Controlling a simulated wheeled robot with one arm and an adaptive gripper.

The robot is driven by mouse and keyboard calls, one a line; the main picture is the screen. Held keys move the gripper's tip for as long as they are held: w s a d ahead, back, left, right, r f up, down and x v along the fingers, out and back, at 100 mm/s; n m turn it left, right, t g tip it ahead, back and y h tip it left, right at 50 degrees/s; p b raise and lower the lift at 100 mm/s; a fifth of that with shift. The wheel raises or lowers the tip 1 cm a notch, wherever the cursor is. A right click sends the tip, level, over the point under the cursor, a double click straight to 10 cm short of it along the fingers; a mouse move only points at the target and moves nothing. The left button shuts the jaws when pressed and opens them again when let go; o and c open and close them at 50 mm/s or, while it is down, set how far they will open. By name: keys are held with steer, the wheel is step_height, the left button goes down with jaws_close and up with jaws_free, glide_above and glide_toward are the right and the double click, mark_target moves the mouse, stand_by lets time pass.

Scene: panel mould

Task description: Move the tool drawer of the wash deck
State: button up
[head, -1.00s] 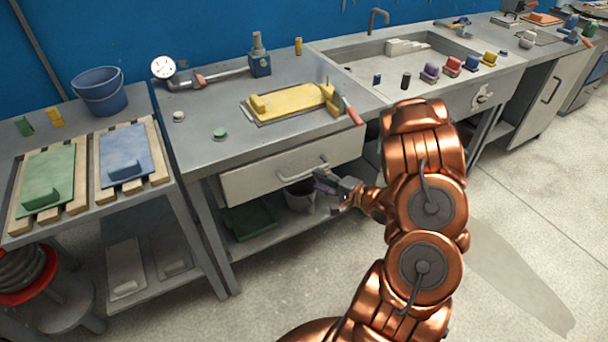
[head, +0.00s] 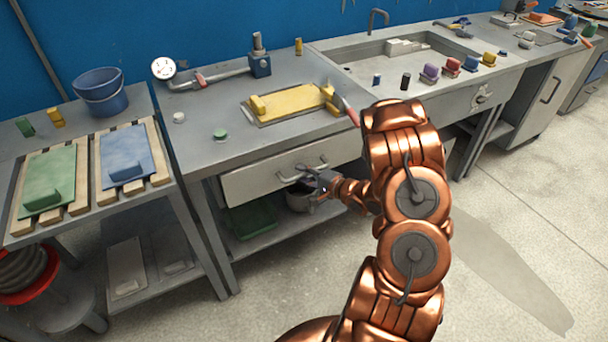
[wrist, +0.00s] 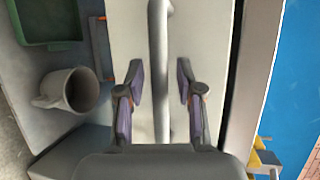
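A pale drawer front (head: 254,183) with a bar handle (head: 287,179) sits under the middle bench (head: 200,152) and looks shut. In the wrist view the handle (wrist: 159,35) runs upright over the pale drawer front (wrist: 128,20). My gripper (head: 308,172) is at the handle's right half, partly hiding it. In the wrist view my gripper (wrist: 160,75) is open, with one finger on each side of the bar and visible gaps between. Another drawer, with a round fitting (head: 482,97), is under the sink bench to the right.
The bucket is close under my gripper. A yellow panel (head: 290,103) and a gauge pipe (head: 215,77) lie on the bench top. Floor in front is clear.

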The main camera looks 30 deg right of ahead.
jaws_close()
stand_by(0.5)
